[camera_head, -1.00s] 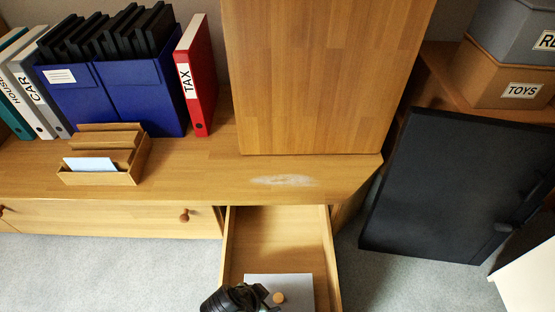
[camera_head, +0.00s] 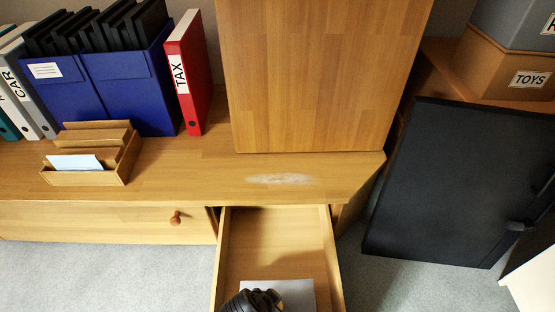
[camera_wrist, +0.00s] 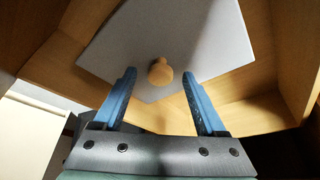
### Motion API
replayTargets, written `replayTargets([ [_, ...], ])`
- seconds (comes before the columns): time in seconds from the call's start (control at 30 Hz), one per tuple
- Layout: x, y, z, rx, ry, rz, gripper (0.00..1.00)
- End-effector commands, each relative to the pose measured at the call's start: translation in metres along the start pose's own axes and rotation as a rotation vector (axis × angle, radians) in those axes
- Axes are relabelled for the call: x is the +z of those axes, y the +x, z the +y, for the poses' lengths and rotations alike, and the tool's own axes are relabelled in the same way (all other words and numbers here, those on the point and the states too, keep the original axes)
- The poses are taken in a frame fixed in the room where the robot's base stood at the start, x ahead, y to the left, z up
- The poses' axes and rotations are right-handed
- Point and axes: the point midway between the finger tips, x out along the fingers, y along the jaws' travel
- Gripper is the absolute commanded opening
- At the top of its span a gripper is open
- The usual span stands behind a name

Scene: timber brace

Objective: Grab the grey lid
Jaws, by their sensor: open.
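The grey lid (camera_wrist: 205,40) is a flat square panel with a round wooden knob (camera_wrist: 160,72). It is inside the open wooden drawer (camera_head: 275,240), near its front, and part of it shows in the head view (camera_head: 297,292). My gripper (camera_wrist: 159,78) is open in the wrist view. Its two blue fingers point at the lid, with the knob between the lines of their tips. I cannot tell whether the tips reach around the knob. In the head view my dark gripper body (camera_head: 252,302) covers the knob and part of the lid.
The drawer's wooden walls (camera_head: 331,255) stand close around the lid. A wooden cabinet block (camera_head: 315,80) stands on the desk top behind. A letter holder (camera_head: 95,160), a blue file box (camera_head: 115,90) and a red TAX binder (camera_head: 190,75) are at left. A black panel (camera_head: 455,185) leans at right.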

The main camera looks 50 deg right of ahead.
Motion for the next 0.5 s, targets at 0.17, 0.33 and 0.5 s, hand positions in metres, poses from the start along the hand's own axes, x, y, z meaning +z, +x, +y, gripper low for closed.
replayTargets([
  [0.17, -0.0004, -0.0012, -0.0001, 0.000, 0.000, 0.000, 0.63],
  [0.33, -0.0002, -0.0012, -0.0001, 0.000, 0.000, 0.000, 0.32],
  [0.5, -0.0001, -0.0012, -0.0001, 0.000, 0.000, 0.000, 0.02],
])
